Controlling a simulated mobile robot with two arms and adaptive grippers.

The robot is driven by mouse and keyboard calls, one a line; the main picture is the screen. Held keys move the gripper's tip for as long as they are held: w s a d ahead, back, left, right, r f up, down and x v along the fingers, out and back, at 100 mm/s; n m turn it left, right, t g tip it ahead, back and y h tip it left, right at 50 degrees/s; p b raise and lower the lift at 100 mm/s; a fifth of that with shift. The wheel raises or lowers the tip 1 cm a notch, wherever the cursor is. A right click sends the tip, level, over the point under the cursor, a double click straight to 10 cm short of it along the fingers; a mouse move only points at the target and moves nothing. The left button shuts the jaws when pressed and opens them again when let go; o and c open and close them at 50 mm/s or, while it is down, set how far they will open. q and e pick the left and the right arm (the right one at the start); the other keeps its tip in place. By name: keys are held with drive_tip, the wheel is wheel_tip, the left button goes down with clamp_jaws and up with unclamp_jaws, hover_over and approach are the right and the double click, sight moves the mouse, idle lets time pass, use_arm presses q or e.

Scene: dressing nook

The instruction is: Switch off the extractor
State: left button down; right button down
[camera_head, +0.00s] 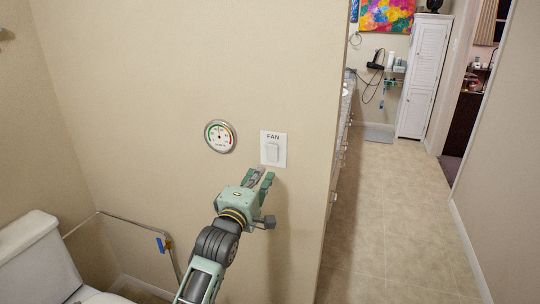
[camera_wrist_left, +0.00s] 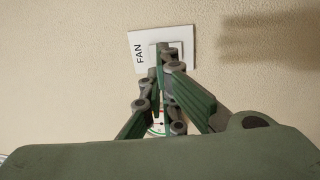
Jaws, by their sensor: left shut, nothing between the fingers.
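The extractor switch is a white wall plate (camera_head: 273,137) marked FAN with a white rocker (camera_head: 272,153), on the beige wall right of a round dial. In the left wrist view the plate (camera_wrist_left: 141,66) shows sideways beyond my fingers, which hide part of the rocker. My left gripper (camera_head: 262,174) is shut and empty, with its fingertips just below the plate in the head view. In the left wrist view the fingertips (camera_wrist_left: 165,58) overlap the rocker area; I cannot tell whether they touch it. The rocker's on or off position is not clear. My right gripper is not in view.
A round dial (camera_head: 220,136) hangs left of the switch. A white toilet (camera_head: 35,255) and a metal rail (camera_head: 130,219) stand at lower left. The wall ends right of the switch, beside a clear tiled floor (camera_head: 390,220) leading to a white cabinet (camera_head: 417,85).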

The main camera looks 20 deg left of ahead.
sight(273, 151)
use_arm(q)
drive_tip(key=w, duration=0.3)
drive_tip(key=w+p, duration=0.1)
drive_tip(key=w, duration=0.2)
drive_tip(key=w+r, duration=0.1)
drive_tip(key=w, duration=0.2)
drive_tip(key=shift+d+r+p, duration=0.1)
drive_tip(key=shift+d+p, duration=0.1)
drive_tip(key=shift+p, duration=0.2)
drive_tip(key=shift+w+r+g+p, duration=0.3)
drive_tip(key=shift+r+p, duration=0.15)
drive_tip(key=shift+p, duration=0.75)
drive_tip(key=shift+f, duration=0.3)
